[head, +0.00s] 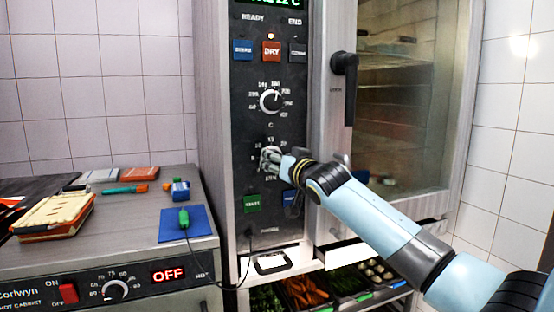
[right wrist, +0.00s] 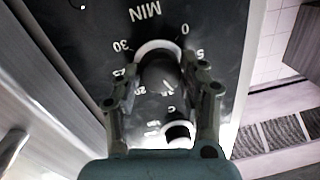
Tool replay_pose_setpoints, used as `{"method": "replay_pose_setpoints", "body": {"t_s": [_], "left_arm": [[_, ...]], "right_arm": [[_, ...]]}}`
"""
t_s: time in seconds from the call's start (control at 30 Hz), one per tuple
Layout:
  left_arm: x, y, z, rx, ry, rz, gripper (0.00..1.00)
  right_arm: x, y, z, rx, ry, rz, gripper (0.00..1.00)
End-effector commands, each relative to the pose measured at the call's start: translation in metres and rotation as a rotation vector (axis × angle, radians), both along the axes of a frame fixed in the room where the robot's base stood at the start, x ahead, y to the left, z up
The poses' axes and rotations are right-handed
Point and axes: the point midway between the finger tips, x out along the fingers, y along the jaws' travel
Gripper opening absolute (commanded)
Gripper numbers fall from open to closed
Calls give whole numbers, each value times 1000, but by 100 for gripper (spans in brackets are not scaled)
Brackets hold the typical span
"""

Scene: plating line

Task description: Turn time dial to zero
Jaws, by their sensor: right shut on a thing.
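The time dial (head: 270,158) is the lower of two round dials on the oven's dark control panel. In the right wrist view the time dial (right wrist: 158,50) has a light ring, with MIN and numbers from 0 to 30 around it. My right gripper (head: 284,160) reaches it from the right in the head view. In the right wrist view the right gripper (right wrist: 159,76) has one finger on each side of the knob and is shut on it. My left gripper is not in view.
The temperature dial (head: 271,101) sits above, with DRY (head: 271,51) and other buttons higher. A green button (head: 252,204) is below. The oven door handle (head: 344,75) stands out at right. Vegetable trays (head: 305,290) are below.

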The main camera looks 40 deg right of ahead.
Motion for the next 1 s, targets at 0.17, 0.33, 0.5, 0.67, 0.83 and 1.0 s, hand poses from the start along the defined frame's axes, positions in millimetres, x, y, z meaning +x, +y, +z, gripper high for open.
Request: {"method": "replay_pose_setpoints", "body": {"t_s": [0.17, 0.33, 0.5, 0.67, 0.83, 1.0], "left_arm": [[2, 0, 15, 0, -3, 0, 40], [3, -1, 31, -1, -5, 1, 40], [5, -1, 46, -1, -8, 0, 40], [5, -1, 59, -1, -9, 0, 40], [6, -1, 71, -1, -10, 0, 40], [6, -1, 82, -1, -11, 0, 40]], "right_arm": [[0, 0, 4, -94, 23, 0, 10], [0, 0, 5, -233, 57, 0, 10], [0, 1, 5, -389, 96, 0, 10], [0, 1, 5, -539, 130, 1, 10], [0, 2, 5, -695, 168, 1, 10], [0, 2, 5, -853, 204, 1, 10]]}}
